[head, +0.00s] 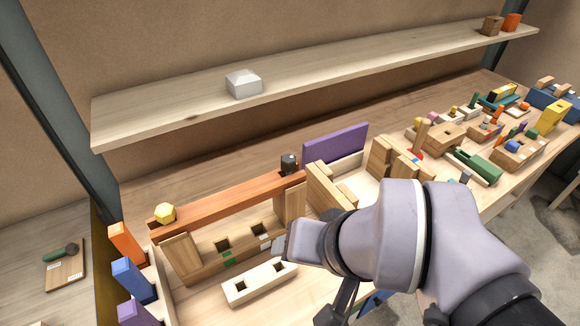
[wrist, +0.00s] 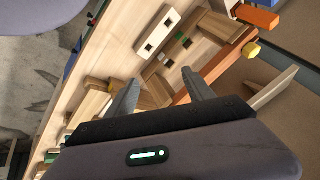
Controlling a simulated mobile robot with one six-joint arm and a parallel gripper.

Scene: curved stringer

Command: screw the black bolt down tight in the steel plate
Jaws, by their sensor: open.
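A black bolt-like piece with a blocky head (head: 289,161) stands at the right end of an orange-brown beam (head: 225,199) in the head view. A yellow hex-headed piece (head: 165,212) sits at the beam's left end. I cannot make out a steel plate for certain in either view. My gripper (wrist: 160,78) is open in the wrist view, its two dark fingers spread with nothing held between them. The black piece does not show clearly in the wrist view. In the head view my arm hides part of the bench right of the beam.
A cream block with two square holes (head: 260,283) lies in front of the beam. Orange (head: 126,243) and blue (head: 133,280) blocks stand at the left. A purple panel (head: 336,145) stands behind wooden blocks. A shelf (head: 190,107) runs above. Several small assemblies crowd the bench's right.

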